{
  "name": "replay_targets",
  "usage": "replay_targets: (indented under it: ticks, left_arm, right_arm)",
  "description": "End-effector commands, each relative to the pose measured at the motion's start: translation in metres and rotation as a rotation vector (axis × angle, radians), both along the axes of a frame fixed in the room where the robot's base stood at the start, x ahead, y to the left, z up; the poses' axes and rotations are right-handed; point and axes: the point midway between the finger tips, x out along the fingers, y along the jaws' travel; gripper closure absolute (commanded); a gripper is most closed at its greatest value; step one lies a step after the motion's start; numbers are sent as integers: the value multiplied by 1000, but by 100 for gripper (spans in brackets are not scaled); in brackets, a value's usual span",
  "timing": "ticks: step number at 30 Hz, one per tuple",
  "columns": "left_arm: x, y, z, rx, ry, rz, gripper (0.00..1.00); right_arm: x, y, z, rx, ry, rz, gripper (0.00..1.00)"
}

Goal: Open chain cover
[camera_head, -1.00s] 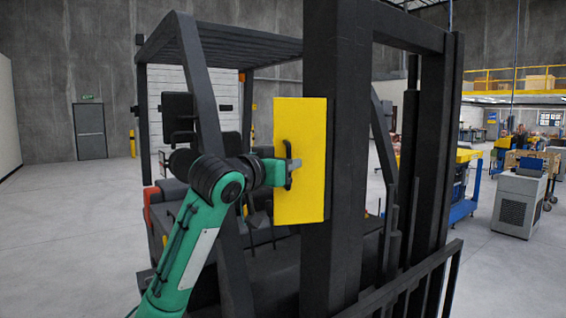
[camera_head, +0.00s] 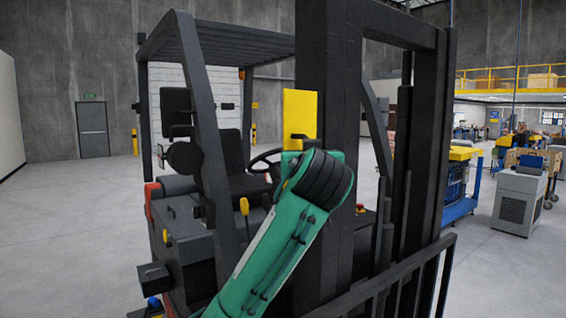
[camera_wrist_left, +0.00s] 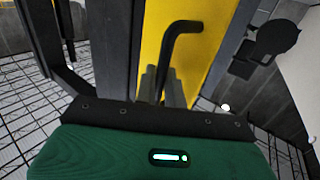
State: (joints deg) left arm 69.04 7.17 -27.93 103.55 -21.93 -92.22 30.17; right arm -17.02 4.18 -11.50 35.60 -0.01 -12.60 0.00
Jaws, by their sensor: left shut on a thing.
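The yellow chain cover (camera_head: 299,114) stands edge-turned beside the dark mast of the forklift in the head view. Its lower part is hidden behind my left arm. In the left wrist view the yellow panel (camera_wrist_left: 203,50) fills the upper middle, with a black bent handle (camera_wrist_left: 172,55) on it. My left gripper (camera_wrist_left: 160,88) is shut on this handle, its grey fingers on either side of the handle's lower part. My right gripper is not in view.
The forklift mast (camera_head: 327,150) rises just right of the cover. The forklift seat (camera_head: 245,165) and steering wheel (camera_head: 266,160) show behind it. Fork carriage bars (camera_head: 405,285) lie at the lower right. The floor at left is clear.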

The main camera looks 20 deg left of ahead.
Motion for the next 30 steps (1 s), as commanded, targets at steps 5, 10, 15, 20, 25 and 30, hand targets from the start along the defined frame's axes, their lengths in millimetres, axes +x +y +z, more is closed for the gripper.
replay_targets:
  ticks: [5,10,15,20,25,30]
  left_arm:
    - [2,-12,0,-1,-3,33,100]
    - [3,-18,1,0,-4,32,100]
    - [4,-20,2,0,-4,32,100]
    - [4,-21,2,0,-4,32,100]
    - [4,-21,2,0,-4,32,100]
    - [4,-21,2,0,-4,32,76]
  right_arm:
    - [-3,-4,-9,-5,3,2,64]
    - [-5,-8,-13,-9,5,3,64]
    - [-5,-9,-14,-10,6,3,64]
    - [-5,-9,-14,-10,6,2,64]
    - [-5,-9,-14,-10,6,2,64]
    - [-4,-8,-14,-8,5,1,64]
